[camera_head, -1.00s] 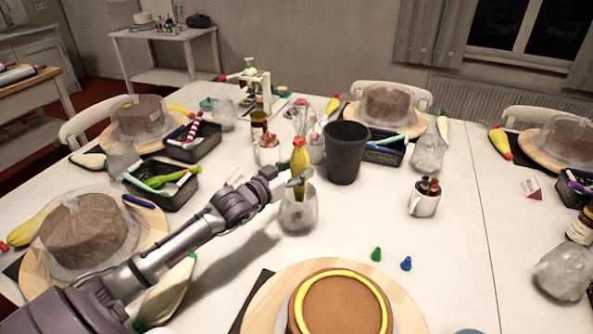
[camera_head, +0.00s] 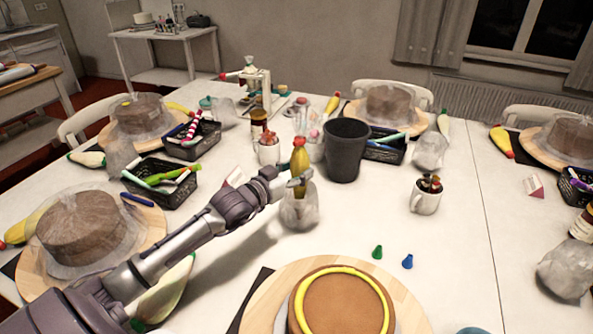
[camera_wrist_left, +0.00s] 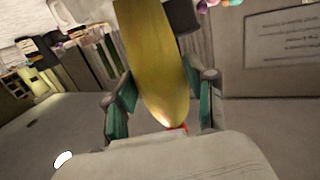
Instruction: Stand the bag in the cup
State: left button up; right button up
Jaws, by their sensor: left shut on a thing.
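The bag (camera_head: 299,158) is yellow with a red end, which is up in the head view; it stands nearly upright. My left gripper (camera_head: 302,179) is shut on it, with teal finger pads on both sides in the left wrist view, where the bag (camera_wrist_left: 155,60) fills the middle. My right gripper is not in view.
A white mug (camera_head: 425,200) is further right. A cake on a board (camera_head: 262,297) lies in front. Two small nozzles (camera_head: 377,252) sit on mostly clear table to the right.

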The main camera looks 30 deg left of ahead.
pick_arm(q)
jog(key=shift+f, duration=0.2)
jog(key=o, duration=1.1)
jog(key=shift+s, duration=0.1)
jog(key=shift+s+a+r+p, duration=0.1)
jog(key=shift+s+r, duration=0.15)
jog(key=shift+s, duration=0.6)
jog(key=shift+s+a+r+p, duration=0.15)
jog(key=shift+s+r, duration=0.1)
jog(key=shift+s, duration=0.65)
jog(key=shift+s+a+r+p, duration=0.1)
jog(key=shift+s+r, duration=0.15)
jog(key=shift+s, duration=0.6)
jog(key=s+r+p, duration=0.3)
jog(key=s+r, duration=0.1)
jog(key=r, duration=0.2)
jog(key=shift+a, duration=0.25)
